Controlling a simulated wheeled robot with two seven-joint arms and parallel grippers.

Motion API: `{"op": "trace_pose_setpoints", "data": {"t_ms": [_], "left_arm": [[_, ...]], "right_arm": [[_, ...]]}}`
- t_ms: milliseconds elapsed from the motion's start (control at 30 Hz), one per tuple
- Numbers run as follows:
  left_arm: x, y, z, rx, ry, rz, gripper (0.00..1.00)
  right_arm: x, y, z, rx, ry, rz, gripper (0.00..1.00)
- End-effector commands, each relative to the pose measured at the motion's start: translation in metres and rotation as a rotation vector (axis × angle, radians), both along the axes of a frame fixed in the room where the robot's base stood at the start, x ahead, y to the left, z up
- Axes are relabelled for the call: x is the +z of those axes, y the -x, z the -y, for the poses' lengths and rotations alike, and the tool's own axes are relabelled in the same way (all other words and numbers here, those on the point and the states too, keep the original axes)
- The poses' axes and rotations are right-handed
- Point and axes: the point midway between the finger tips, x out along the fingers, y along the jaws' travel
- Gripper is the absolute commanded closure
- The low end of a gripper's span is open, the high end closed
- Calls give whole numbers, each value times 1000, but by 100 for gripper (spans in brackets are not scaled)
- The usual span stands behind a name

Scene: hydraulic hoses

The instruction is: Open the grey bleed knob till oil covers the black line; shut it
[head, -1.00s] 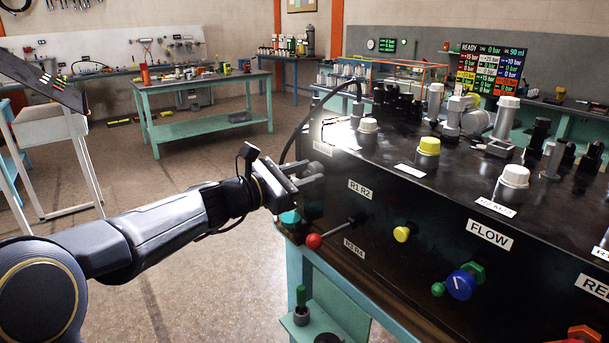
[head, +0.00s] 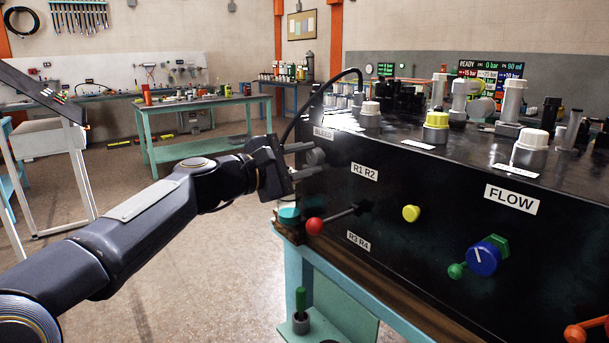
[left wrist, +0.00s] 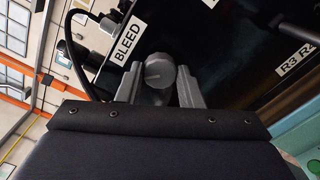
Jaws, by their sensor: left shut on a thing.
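The grey bleed knob (left wrist: 158,72) sits on the black panel beside the BLEED label (left wrist: 126,38) in the left wrist view. My left gripper (left wrist: 158,88) has one finger on each side of it and is shut on it. In the head view my left gripper (head: 304,161) is at the left end of the panel, with the knob (head: 316,157) partly hidden by the fingers. A teal piece (head: 289,214) shows below the gripper. I cannot make out the black line or any oil level. My right gripper is not in view.
A red-knobbed lever (head: 315,226), a yellow knob (head: 411,213) and a blue FLOW knob (head: 484,259) stick out from the panel front. A black hose (head: 308,103) arches behind the gripper. The READY screen (head: 490,72) stands at the back.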

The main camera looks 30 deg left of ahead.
Motion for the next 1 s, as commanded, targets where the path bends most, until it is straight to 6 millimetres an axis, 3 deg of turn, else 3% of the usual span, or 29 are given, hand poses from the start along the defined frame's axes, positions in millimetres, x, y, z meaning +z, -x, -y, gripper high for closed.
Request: {"op": "trace_pose_setpoints", "data": {"t_ms": [33,333,1000], "left_arm": [[-4,0,0,-2,-31,13,89],[-3,0,1,-2,-175,71,89],[-2,0,0,-2,-229,91,89]], "right_arm": [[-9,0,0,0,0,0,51],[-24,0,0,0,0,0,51],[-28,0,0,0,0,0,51]]}}
